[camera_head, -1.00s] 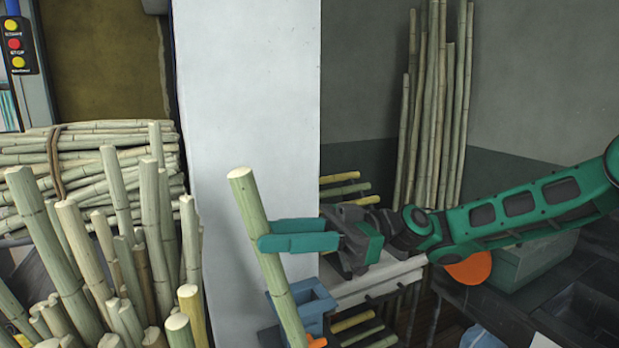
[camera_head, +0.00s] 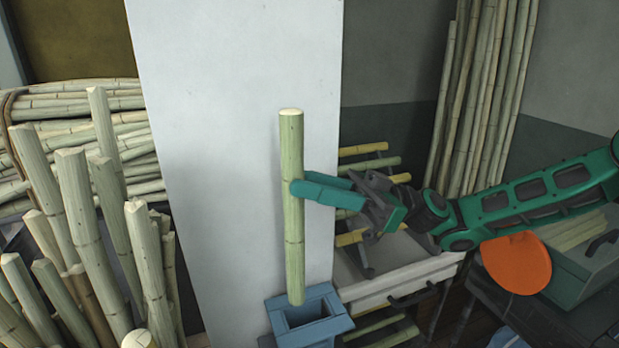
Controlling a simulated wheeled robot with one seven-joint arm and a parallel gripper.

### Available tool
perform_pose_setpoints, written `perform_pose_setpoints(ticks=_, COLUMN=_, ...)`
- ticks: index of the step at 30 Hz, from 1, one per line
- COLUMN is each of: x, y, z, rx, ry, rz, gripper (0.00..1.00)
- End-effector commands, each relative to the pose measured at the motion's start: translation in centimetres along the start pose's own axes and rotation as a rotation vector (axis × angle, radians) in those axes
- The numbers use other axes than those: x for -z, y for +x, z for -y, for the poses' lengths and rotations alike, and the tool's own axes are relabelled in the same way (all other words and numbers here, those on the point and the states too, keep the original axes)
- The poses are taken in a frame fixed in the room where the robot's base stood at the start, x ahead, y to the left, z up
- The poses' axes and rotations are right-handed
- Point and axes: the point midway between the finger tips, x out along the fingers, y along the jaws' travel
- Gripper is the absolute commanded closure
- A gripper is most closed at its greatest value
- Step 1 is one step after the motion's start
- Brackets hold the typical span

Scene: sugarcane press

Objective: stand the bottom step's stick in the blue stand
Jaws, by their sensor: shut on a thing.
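My gripper (camera_head: 298,190) is shut on a pale green cane stick (camera_head: 293,250), a little above its middle. The stick is upright. Its lower end shows just above the back part of the blue stand (camera_head: 338,328), in line with the square opening's rear left side. I cannot tell how far above the rim the end is, or whether it touches. The stand's square opening looks empty and its lower part is cut off by the frame. A stepped rack (camera_head: 352,239) with yellow and green sticks on its steps is behind my gripper; its bottom step is hidden.
Many loose canes (camera_head: 82,215) stand at the left, with a tied bundle (camera_head: 75,108) behind. A white pillar (camera_head: 225,130) is behind the held stick. Tall canes (camera_head: 485,95) lean at the back right. A drawer cabinet (camera_head: 395,285) and green box (camera_head: 580,280) are at the right.

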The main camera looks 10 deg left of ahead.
Motion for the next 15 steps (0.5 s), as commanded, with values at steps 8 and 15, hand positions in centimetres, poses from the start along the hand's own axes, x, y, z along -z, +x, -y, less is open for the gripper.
perform_pose_setpoints(ticks=8, x=-1.6, y=-0.2, z=0.0, rx=0.008, ry=0.003, rz=-0.002, gripper=1.0)
perform_pose_setpoints(ticks=15, x=-3.0, y=-0.6, z=0.0, rx=0.009, ry=0.003, rz=-0.002, gripper=1.0)
